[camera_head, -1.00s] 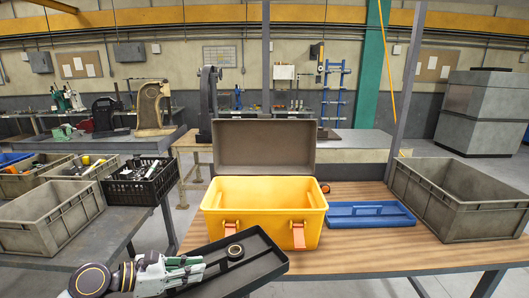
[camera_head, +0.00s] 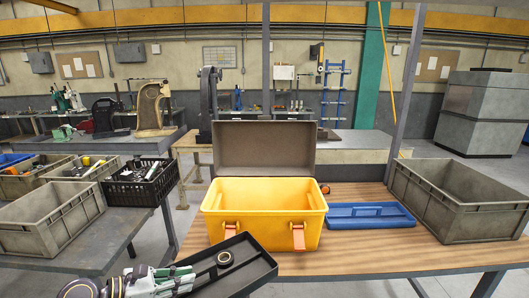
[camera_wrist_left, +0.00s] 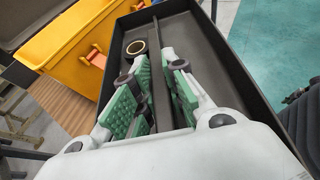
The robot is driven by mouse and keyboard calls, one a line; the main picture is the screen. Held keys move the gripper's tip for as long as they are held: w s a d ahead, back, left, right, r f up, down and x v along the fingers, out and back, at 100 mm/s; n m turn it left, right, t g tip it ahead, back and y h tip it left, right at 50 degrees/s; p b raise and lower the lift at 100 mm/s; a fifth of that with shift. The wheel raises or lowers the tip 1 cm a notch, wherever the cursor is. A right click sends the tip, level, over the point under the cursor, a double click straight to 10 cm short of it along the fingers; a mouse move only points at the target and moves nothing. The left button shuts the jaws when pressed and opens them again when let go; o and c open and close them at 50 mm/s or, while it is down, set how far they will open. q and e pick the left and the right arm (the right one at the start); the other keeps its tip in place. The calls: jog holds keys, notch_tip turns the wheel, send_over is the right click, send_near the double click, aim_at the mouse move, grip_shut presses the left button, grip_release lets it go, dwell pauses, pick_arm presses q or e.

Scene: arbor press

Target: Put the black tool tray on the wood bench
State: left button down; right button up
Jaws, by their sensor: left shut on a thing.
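The black tool tray (camera_head: 262,271) is in front of the yellow toolbox at the near left edge of the wood bench (camera_head: 370,258). It is tilted in the head view, with a ring-shaped roll (camera_head: 224,259) lying in it. My left gripper (camera_head: 190,275) is shut on the tray's middle divider; the left wrist view shows the green-padded fingers (camera_wrist_left: 153,95) on either side of the divider inside the tray (camera_wrist_left: 205,50). My right gripper is not in view.
The open yellow toolbox (camera_head: 264,205) stands on the bench, its grey lid raised. A blue tray (camera_head: 370,222) lies right of it, and a grey crate (camera_head: 455,215) stands at the right end. The bench front at right is clear.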

pick_arm(q)
jog(key=shift+f+b, duration=1.95)
jog(key=shift+f, duration=0.3)
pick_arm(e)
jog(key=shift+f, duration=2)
